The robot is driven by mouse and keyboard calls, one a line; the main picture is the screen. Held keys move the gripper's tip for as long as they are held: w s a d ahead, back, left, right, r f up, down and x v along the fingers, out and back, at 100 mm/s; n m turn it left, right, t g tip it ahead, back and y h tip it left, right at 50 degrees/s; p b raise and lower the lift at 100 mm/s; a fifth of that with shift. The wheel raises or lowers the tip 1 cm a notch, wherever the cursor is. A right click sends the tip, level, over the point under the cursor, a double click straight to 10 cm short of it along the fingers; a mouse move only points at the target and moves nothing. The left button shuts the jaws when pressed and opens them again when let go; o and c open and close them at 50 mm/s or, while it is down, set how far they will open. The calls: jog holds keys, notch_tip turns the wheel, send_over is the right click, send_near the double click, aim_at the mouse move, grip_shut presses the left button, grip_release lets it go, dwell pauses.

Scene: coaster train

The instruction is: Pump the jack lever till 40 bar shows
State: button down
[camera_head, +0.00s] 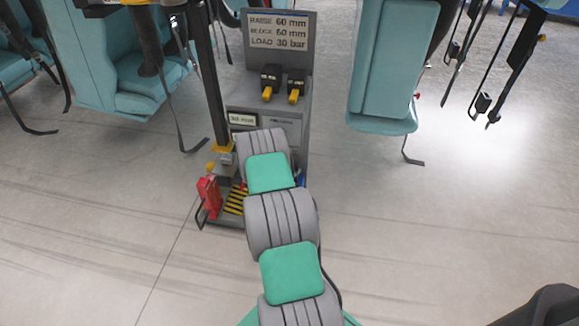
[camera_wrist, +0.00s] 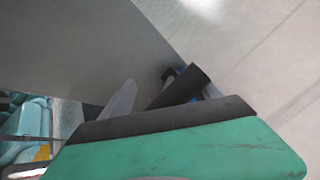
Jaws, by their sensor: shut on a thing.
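In the wrist view my gripper (camera_wrist: 150,95) is shut on a black round grip, which looks like the jack lever (camera_wrist: 188,86). A grey finger shows beside it. In the head view my arm hides the gripper and the lever. I see no clear pressure reading.
Two yellow-tipped black fittings (camera_head: 282,88) sit on the stand. A red block (camera_head: 208,197) and a yellow-black striped plate (camera_head: 236,199) are at its base. A dark post (camera_head: 210,75) rises at its left. Teal seats (camera_head: 392,70) with hanging straps flank it.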

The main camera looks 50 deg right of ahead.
jog(key=shift+s+d, duration=0.2)
jog(key=c, duration=0.6)
grip_release()
jog(key=shift+o, duration=1.4)
jog(key=shift+s+d+f, duration=0.1)
jog(key=shift+f, duration=0.05)
jog(key=shift+w+a, duration=0.2)
jog(key=shift+a+r, duration=0.2)
jog(key=shift+r, duration=0.05)
jog(key=p+v, duration=0.2)
jog(key=v, duration=0.5)
jog(key=shift+s, duration=0.25)
